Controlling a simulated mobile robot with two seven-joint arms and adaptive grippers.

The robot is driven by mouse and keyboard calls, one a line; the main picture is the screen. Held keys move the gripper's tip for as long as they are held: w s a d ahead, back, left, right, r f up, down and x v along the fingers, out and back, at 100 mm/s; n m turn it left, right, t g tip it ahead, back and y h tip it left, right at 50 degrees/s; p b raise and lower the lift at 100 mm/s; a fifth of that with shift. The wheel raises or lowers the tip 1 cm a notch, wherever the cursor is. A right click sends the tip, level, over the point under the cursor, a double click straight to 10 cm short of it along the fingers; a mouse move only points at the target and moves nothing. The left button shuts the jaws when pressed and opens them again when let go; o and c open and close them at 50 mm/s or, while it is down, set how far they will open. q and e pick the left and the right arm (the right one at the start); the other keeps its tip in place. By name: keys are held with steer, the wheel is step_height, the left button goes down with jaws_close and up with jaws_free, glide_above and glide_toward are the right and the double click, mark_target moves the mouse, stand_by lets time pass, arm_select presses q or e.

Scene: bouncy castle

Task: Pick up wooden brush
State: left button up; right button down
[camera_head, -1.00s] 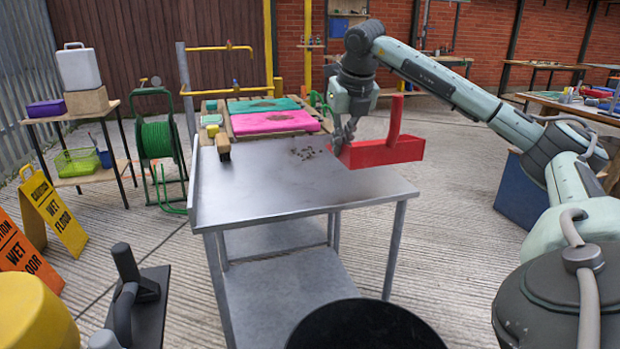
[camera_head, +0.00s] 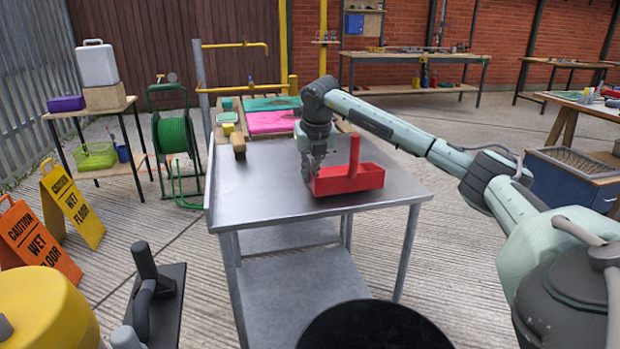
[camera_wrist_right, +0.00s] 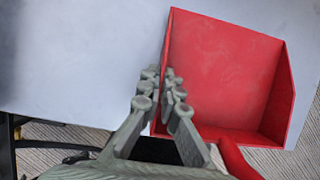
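The wooden brush (camera_head: 237,144), brown with a dark underside, lies at the far left of the metal table (camera_head: 260,195) in the head view. My right gripper (camera_head: 307,176) is at the left end of a red dustpan (camera_head: 350,180), well to the right of the brush. In the right wrist view its fingers (camera_wrist_right: 160,80) lie on both sides of the dustpan's wall (camera_wrist_right: 225,75), shut on it. The dustpan is low over the table's right part; I cannot tell whether it touches. My left gripper is not in view.
A pink board (camera_head: 270,122) and a green board (camera_head: 262,103) lie beyond the table. A green hose reel (camera_head: 175,137) and a yellow wet floor sign (camera_head: 73,205) stand left. The table's left and front parts are clear.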

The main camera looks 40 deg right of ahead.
steer(key=shift+f, duration=0.8)
steer(key=c, duration=1.7)
jaws_free()
steer(key=shift+r, duration=0.15)
